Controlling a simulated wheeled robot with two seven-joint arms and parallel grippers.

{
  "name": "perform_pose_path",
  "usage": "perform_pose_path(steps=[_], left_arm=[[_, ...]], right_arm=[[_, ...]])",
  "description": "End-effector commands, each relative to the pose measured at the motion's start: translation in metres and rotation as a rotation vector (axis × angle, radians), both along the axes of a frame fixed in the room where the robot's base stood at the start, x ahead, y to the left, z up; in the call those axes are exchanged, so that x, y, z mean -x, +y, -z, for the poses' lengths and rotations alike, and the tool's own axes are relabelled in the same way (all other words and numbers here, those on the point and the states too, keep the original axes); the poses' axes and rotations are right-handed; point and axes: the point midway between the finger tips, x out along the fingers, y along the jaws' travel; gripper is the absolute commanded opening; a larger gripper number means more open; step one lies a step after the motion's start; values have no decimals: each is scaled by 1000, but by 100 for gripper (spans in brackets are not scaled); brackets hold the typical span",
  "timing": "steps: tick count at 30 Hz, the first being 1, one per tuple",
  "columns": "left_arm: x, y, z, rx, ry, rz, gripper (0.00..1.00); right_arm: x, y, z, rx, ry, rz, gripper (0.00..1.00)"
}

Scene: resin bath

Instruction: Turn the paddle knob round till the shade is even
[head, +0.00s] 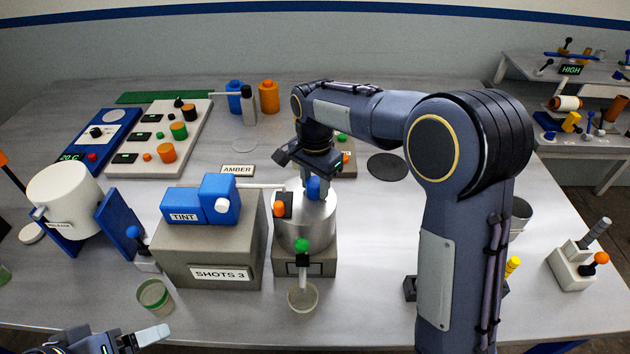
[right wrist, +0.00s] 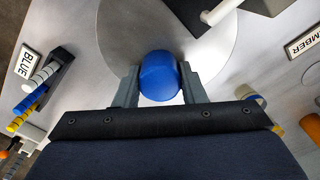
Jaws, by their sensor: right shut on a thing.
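The paddle knob (head: 313,188) is a blue knob on top of a round silver metal vessel (head: 305,228). In the right wrist view the blue knob (right wrist: 159,75) sits between the two grey fingers of my right gripper (right wrist: 160,88), which is shut on it. In the head view my right gripper (head: 306,172) comes down on the knob from above. The shade inside the vessel cannot be seen. My left gripper (head: 148,338) is at the bottom left edge, empty, away from the vessel; its fingers show only in part.
A grey box (head: 210,264) labelled SHOTS 3 with a blue TINT unit (head: 200,205) stands left of the vessel. A small cup (head: 302,298) sits below the green-knobbed tap (head: 302,247). Another cup (head: 155,296) stands at front left. A white drum (head: 64,195) is farther left.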

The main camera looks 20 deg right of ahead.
Motion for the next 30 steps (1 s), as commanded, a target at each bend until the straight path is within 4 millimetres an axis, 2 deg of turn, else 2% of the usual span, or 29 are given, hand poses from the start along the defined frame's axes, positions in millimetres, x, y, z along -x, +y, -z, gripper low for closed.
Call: perform_pose_path(steps=[30], left_arm=[[0,0,-8,0,0,0,85]], right_arm=[[0,0,-1,-1,-5,930,14]])
